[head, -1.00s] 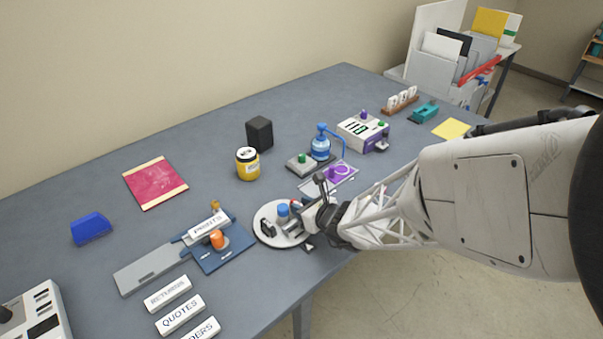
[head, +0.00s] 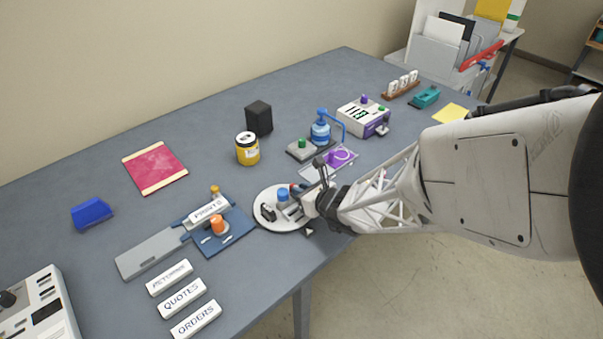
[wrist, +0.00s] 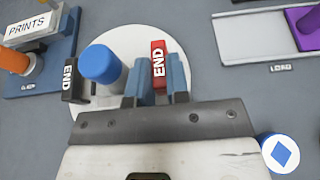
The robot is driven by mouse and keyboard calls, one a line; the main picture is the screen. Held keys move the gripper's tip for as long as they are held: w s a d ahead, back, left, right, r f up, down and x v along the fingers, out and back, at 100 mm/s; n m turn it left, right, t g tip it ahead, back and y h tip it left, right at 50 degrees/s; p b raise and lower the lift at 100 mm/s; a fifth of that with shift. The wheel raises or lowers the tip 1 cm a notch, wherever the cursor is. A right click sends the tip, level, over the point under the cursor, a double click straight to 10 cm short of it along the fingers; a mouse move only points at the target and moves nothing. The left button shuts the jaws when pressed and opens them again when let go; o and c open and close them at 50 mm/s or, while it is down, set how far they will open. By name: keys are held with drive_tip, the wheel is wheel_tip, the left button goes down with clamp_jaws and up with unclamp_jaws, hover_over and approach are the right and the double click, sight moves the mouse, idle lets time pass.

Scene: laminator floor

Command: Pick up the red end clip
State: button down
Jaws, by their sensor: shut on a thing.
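The red end clip (wrist: 158,62), lettered END, stands at the right side of a round white plate (wrist: 178,45). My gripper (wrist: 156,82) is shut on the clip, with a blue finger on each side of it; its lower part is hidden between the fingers. In the head view my gripper (head: 302,198) is over the right part of the same plate (head: 264,221). Whether the clip touches the plate cannot be told.
A blue knob (wrist: 100,65) stands on the plate left of my fingers, with a black END clip (wrist: 70,82) at the plate's left edge. A blue board with an orange knob (head: 217,224) lies to the left. A purple-knobbed tray (head: 318,172) lies behind.

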drive_tip(key=shift+r, duration=0.1)
drive_tip(key=shift+r, duration=0.8)
wheel_tip(320, 180, up, 2)
drive_tip(key=s+d, duration=0.2)
drive_tip(key=s, duration=0.5)
drive_tip(key=s+d+r, duration=0.1)
drive_tip(key=s+d, duration=0.2)
drive_tip(key=s, duration=0.5)
drive_tip(key=shift+d+r, duration=0.15)
drive_tip(key=shift+d, duration=0.15)
